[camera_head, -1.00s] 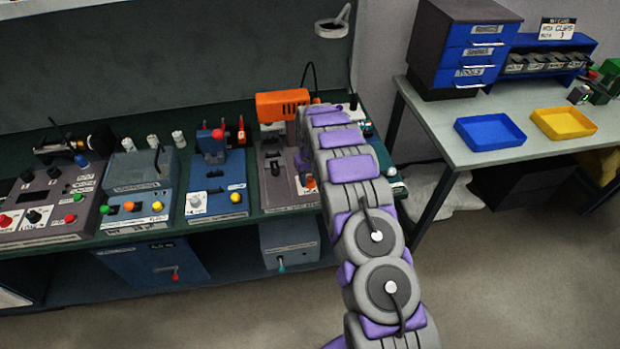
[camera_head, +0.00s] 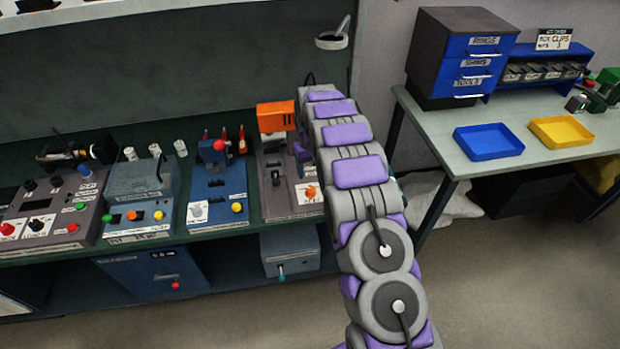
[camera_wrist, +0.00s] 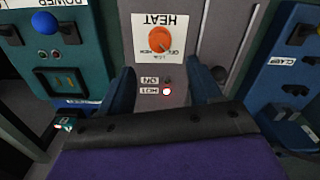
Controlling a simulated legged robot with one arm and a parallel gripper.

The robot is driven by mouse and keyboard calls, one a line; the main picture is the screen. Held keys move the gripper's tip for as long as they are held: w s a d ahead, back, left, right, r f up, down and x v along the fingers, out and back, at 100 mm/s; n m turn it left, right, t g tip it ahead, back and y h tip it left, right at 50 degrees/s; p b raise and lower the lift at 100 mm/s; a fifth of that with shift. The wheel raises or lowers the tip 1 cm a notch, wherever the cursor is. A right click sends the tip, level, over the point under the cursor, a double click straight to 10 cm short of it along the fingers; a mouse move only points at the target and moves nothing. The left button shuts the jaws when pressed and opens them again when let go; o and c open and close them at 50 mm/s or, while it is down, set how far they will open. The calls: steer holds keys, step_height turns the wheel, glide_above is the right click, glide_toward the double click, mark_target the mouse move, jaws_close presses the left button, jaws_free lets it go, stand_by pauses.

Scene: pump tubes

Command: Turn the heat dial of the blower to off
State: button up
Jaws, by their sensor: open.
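The heat dial (camera_wrist: 161,39) is an orange knob on a white plate marked HEAT, upside down in the wrist view; I cannot tell its pointer setting. It also shows in the head view (camera_head: 310,192) on the front of the blower (camera_head: 283,202). My gripper (camera_wrist: 164,84) is open and empty. Its two dark fingers lie either side of the lamp, with the dial beyond the tips, apart from it. In the head view my arm hides most of the gripper.
An orange-topped part (camera_head: 275,117) rises at the back of the blower. A blue unit (camera_head: 217,190) with a red ball knob stands left of it. In the wrist view, a teal panel (camera_wrist: 58,55) is left and a blue panel (camera_wrist: 290,80) right, both close.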

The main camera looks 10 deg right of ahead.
step_height(320, 180, up, 7)
steer(key=shift+p, duration=0.35)
steer(key=shift+w+r, duration=0.1)
steer(key=s+r+m, duration=0.1)
steer(key=s+r, duration=0.6)
steer(key=s, duration=0.4)
steer(key=s+r, duration=0.8)
steer(key=s, duration=0.3)
steer(key=s+m+g, duration=0.1)
steer(key=s, duration=3)
steer(key=shift+g, duration=0.4)
